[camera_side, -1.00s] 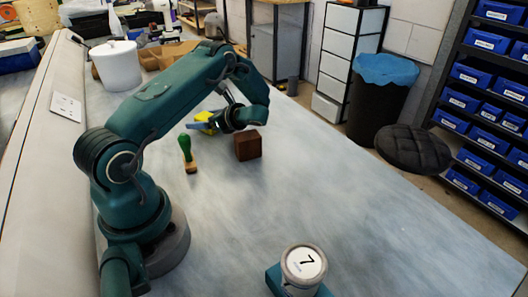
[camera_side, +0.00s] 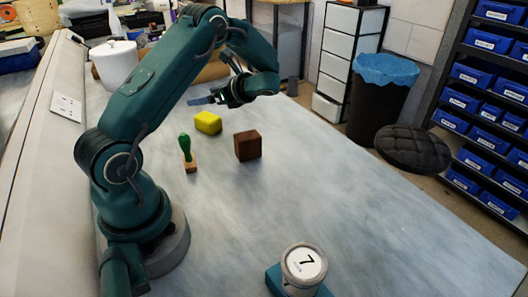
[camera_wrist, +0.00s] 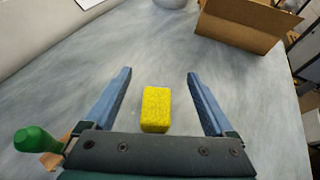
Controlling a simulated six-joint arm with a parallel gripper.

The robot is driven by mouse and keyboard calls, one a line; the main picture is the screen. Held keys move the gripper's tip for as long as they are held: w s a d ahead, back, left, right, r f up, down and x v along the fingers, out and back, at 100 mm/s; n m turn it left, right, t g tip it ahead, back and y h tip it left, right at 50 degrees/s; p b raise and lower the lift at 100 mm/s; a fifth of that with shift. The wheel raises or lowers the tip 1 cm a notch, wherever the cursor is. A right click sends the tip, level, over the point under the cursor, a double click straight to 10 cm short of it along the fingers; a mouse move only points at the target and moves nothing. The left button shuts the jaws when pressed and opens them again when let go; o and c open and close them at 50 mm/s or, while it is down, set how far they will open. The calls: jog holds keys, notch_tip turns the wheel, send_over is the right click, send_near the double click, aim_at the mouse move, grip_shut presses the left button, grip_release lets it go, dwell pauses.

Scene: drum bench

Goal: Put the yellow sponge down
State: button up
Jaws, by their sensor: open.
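The yellow sponge (camera_side: 208,123) lies on the bench between the green-handled stamp and the brown block. In the wrist view the sponge (camera_wrist: 156,109) shows between my two blue fingers, lying on the bench below them. My gripper (camera_side: 205,99) is open and empty, raised above and behind the sponge in the side view. In the wrist view my gripper (camera_wrist: 158,77) has its fingers wide apart, with neither touching the sponge.
A green-handled stamp (camera_side: 185,150) stands left of the sponge, and a brown block (camera_side: 248,145) is to its right. A cardboard box (camera_wrist: 246,22) and a white tub (camera_side: 116,64) are at the back. A cup (camera_side: 303,264) marked 7 sits in front. The bench's right side is clear.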

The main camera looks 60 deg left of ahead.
jog(key=s+d+r+n+t+h, duration=0.2)
jog(key=d+n+t+h, duration=0.1)
jog(key=d, duration=0.7)
jog(key=s+d+r+n+t+h, duration=0.3)
jog(key=d+n+t+h, duration=0.1)
jog(key=d, duration=0.7)
jog(key=s+d+r+n+t+h, duration=0.2)
jog(key=d+n+h, duration=0.3)
jog(key=d, duration=0.6)
jog(key=shift+s+r+n+t, duration=0.2)
jog(key=shift+s+n+t, duration=0.3)
jog(key=shift+n+t, duration=0.25)
